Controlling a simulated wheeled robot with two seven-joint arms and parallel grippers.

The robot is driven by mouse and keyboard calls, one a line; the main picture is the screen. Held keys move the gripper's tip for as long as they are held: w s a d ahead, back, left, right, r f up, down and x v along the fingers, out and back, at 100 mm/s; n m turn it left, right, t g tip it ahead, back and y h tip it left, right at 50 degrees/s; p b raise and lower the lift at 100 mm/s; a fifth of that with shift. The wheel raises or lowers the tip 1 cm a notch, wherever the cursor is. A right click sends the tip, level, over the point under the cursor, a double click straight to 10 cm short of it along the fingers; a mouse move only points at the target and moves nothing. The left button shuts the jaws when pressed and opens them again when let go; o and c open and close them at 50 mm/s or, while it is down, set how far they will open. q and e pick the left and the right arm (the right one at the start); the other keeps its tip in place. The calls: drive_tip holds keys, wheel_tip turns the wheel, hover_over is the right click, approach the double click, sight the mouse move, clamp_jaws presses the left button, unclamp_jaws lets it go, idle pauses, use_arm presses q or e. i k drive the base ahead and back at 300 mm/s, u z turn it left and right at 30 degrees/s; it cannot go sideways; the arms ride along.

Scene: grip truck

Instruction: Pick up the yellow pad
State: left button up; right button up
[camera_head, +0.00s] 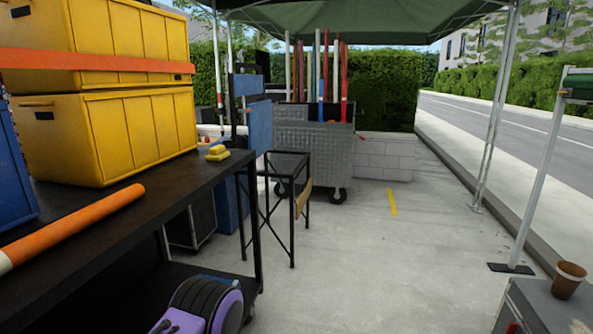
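Two small yellow pads lie one on the other near the right end of the dark table (120,222) in the head view. The upper yellow pad (217,149) sits on top of the lower yellow pad (219,156). Nothing touches them from above. Neither my left nor my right gripper is in view.
Stacked yellow crates (110,135) stand close left of the pads. An orange tube (75,226) lies along the table's front. A purple reel (203,305) is below. A grey case with a brown cup (568,279) is at lower right. The middle floor is open.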

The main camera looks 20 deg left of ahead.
sight(217, 153)
drive_tip(key=i, duration=2.7)
drive_tip(key=u, duration=0.7)
